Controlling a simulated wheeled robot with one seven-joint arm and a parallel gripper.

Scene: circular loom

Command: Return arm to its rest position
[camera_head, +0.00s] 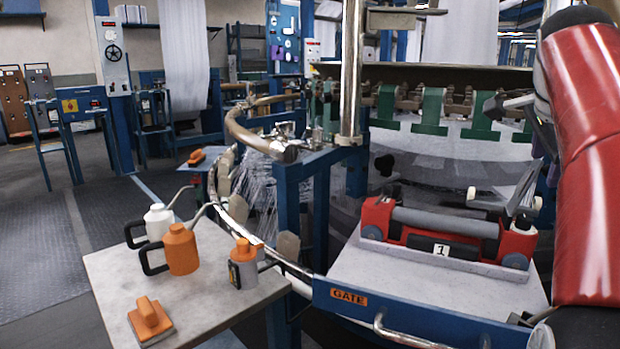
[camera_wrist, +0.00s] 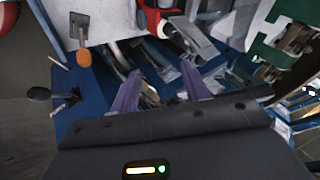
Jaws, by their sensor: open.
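My gripper (camera_wrist: 160,88) shows in the wrist view with its two purple fingers spread apart and nothing between them. Blue framework and loom parts lie beyond the fingers. In the head view my red arm (camera_head: 590,160) rises along the right edge, beside the loom. I cannot clearly make out the gripper there. A red and grey roller unit (camera_head: 440,228) marked 1 sits on a pale shelf behind the blue GATE panel (camera_head: 400,308), left of my arm.
Green straps (camera_head: 432,110) hang behind the roller unit. Levers with orange (camera_wrist: 83,57) and black (camera_wrist: 38,93) knobs show near my gripper.

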